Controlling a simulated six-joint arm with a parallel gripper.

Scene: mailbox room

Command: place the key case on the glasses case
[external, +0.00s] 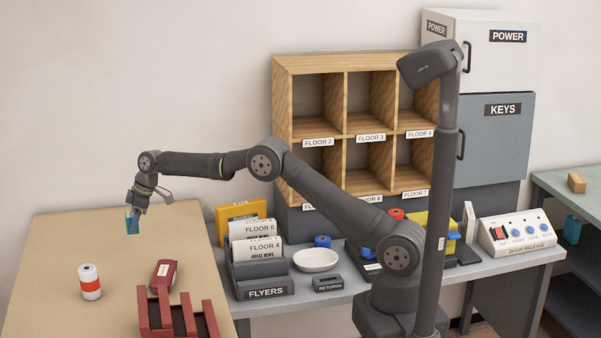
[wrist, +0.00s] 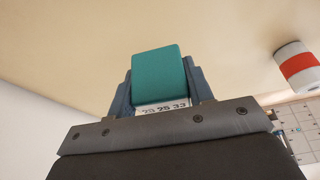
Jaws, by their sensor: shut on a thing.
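My gripper (external: 133,218) is shut on a small teal case, which I take to be the key case (external: 132,226), and holds it above the tan table. In the wrist view, the key case (wrist: 158,73) sits between the two fingers, with a white strip of dark numbers at its near edge. A dark red case with a pale label, likely the glasses case (external: 163,274), lies on the table, lower and to the right of my gripper in the external view. I do not see it in the wrist view.
A white can with a red band (external: 90,282) stands on the tan table (external: 60,250), left of the red case. A dark red slotted rack (external: 180,320) stands close in front of that case. A flyers tray (external: 265,290) is on the neighbouring desk. The table's back left is clear.

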